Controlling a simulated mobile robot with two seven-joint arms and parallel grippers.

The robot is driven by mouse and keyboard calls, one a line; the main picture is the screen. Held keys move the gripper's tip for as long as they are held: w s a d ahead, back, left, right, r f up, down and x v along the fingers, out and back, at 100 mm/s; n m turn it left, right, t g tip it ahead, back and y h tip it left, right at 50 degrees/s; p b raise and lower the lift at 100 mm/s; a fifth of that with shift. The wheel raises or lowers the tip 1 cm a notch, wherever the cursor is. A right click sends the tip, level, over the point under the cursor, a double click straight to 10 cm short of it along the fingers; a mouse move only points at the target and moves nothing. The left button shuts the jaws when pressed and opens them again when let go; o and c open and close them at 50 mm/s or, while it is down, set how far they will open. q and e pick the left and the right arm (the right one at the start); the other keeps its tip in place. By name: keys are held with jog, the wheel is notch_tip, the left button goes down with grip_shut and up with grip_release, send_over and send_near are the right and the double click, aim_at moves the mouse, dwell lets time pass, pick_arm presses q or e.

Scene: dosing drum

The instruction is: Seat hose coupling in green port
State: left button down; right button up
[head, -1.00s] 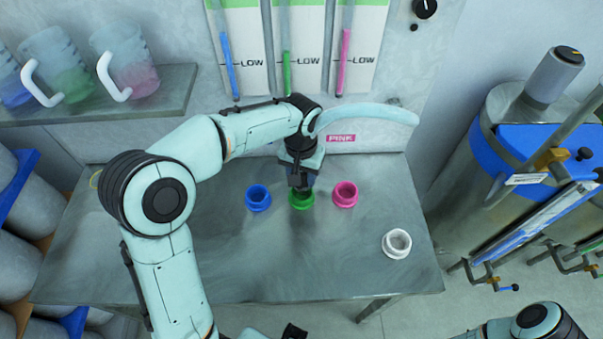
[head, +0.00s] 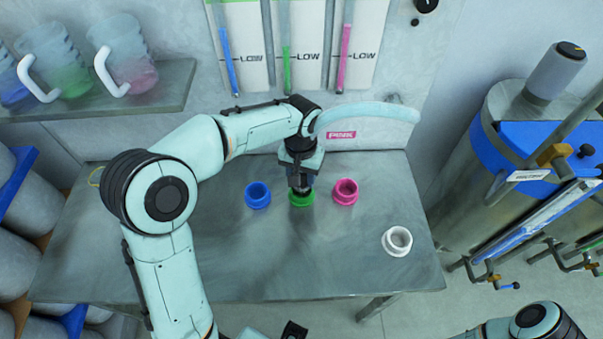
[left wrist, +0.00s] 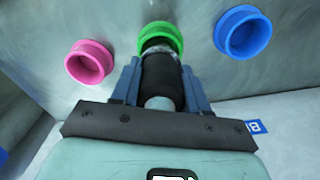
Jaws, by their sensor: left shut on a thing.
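My left gripper (head: 301,181) points down over the green port (head: 301,199) on the metal bench. Its fingers are shut on the hose coupling, a black cylinder with a silvery collar (left wrist: 161,80). In the left wrist view the collar end lies at the mouth of the green ring (left wrist: 161,35) and overlaps it. I cannot tell how deep it sits. A pale blue hose (head: 368,111) arcs to the right behind my left wrist.
A blue port (head: 257,196) and a pink port (head: 345,192) flank the green one closely. A white ring (head: 397,241) stands at the bench's right. The bench front (head: 300,270) is clear. A steel drum (head: 470,180) stands at the right; a shelf with mugs (head: 130,100) is upper left.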

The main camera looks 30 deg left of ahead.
pick_arm(q)
jog(key=shift+f, duration=0.1)
dwell(0.3)
jog(key=shift+f+b, duration=0.6)
jog(key=shift+f, duration=0.35)
pick_arm(e)
jog(key=shift+s+f, duration=0.35)
jog(key=shift+f, duration=0.35)
pick_arm(q)
jog(key=shift+c, duration=2.4)
grip_release()
jog(key=shift+r+p, duration=0.9)
jog(key=shift+r, duration=0.4)
jog(key=shift+r+p, duration=1.3)
jog(key=shift+r, duration=0.95)
jog(key=shift+f, duration=0.1)
pick_arm(e)
jog(key=w+r, duration=0.3)
jog(key=r, duration=0.2)
jog(key=shift+r, duration=0.15)
